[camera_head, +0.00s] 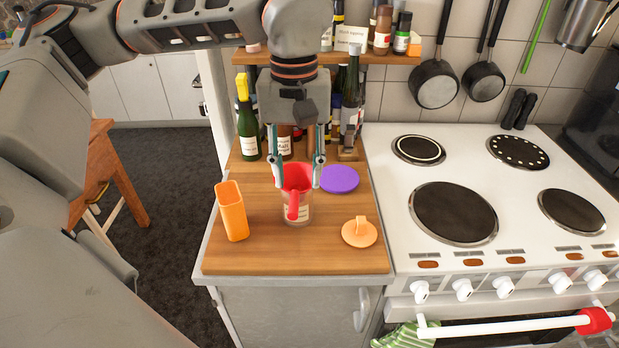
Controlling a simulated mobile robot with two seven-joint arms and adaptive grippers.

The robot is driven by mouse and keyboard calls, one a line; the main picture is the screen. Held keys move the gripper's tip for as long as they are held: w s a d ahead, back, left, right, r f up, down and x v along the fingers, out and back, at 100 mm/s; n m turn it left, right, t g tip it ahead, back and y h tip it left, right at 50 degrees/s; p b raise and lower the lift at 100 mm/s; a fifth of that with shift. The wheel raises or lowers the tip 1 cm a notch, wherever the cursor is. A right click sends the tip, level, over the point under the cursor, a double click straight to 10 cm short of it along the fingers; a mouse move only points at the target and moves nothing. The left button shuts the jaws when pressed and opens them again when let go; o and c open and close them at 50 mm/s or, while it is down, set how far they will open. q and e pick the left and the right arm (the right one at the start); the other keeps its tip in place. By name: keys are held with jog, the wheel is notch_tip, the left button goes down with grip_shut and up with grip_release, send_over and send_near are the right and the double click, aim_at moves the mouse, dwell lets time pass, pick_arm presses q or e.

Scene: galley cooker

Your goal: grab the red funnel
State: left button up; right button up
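The red funnel (296,179) sits in the mouth of a clear glass or jar (299,213) with a label, on the wooden counter top (260,255). My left gripper (298,185) points down over the funnel, with one finger on each side of its rim. The fingers are spread about as wide as the rim. I cannot tell whether they touch it. My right gripper is not in view.
An orange container (231,211) stands left of the jar. A purple disc (339,179) and an orange lid (359,232) lie to the right. Bottles (246,130) stand behind. The white cooker (470,185) adjoins on the right. The counter's front is clear.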

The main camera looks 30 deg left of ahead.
aim_at(293, 198)
pick_arm(q)
jog(key=shift+s+f, duration=0.15)
jog(key=shift+f, duration=0.5)
jog(key=shift+s+f, duration=0.15)
jog(key=shift+f, duration=0.45)
jog(key=shift+a+f, duration=0.1)
jog(key=shift+f, duration=0.3)
notch_tip(293, 198, down, 3)
jog(key=shift+s+a+f, duration=0.1)
jog(key=shift+s+f, duration=0.05)
jog(key=shift+f, duration=0.55)
grip_shut()
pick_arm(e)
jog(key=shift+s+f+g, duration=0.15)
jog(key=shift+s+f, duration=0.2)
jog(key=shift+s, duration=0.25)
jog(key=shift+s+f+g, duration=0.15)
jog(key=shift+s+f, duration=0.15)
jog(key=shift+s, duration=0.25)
